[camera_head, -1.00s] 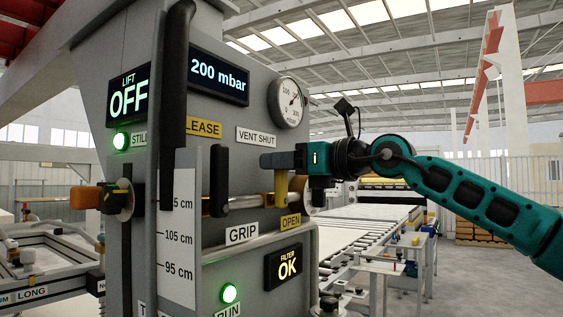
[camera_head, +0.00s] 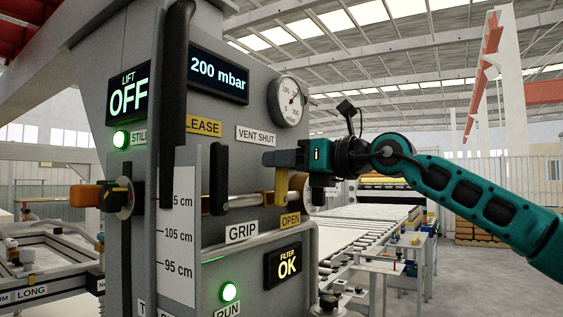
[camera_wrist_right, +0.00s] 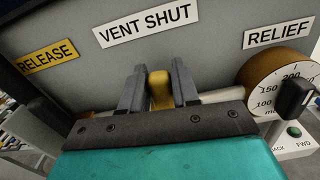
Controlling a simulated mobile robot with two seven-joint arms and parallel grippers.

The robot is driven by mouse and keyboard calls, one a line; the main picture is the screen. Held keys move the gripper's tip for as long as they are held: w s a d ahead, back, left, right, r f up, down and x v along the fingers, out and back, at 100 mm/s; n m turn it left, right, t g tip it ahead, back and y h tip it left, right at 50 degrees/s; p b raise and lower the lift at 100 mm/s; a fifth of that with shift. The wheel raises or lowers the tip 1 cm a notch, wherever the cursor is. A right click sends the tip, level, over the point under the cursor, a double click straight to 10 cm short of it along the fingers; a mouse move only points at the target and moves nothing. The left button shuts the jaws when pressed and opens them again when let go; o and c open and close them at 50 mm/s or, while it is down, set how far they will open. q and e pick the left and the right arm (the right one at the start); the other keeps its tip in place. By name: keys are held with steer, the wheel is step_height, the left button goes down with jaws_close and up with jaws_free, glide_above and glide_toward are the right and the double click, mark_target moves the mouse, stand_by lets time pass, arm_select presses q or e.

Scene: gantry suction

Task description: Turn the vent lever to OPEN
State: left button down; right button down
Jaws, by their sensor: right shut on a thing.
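The vent lever is a yellow handle. In the head view the lever (camera_head: 281,186) hangs below my right gripper, with its lower end near the yellow OPEN label (camera_head: 290,220). My right gripper (camera_head: 280,160) comes in from the right and is shut on the lever. In the right wrist view the lever (camera_wrist_right: 160,90) stands between the two dark fingers of my right gripper (camera_wrist_right: 160,88). A white VENT SHUT label (camera_head: 256,136) is above the lever on the grey panel. The lever's pivot is not clear. My left gripper is not in view.
A round gauge (camera_head: 288,101) and a 200 mbar display (camera_head: 218,75) are above. A black handle (camera_head: 219,180) stands left of the lever. A RELIEF dial (camera_wrist_right: 281,84) is close on the right in the wrist view. A conveyor (camera_head: 362,233) lies behind.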

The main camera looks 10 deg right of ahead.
steer(key=shift+w+d+f+m, duration=0.2)
steer(key=shift+w+d+m, duration=0.2)
steer(key=shift+m, duration=0.6)
steer(key=shift+w+d+f+m, duration=0.15)
steer(key=shift+w+d+m, duration=0.25)
steer(key=shift+m, duration=0.6)
steer(key=shift+w+d+f+m, duration=0.2)
steer(key=shift+w+d+m, duration=0.2)
steer(key=shift+m, duration=0.6)
steer(key=c, duration=0.9)
jaws_free()
steer(key=shift+b+v, duration=0.95)
steer(key=shift+v, duration=5.55)
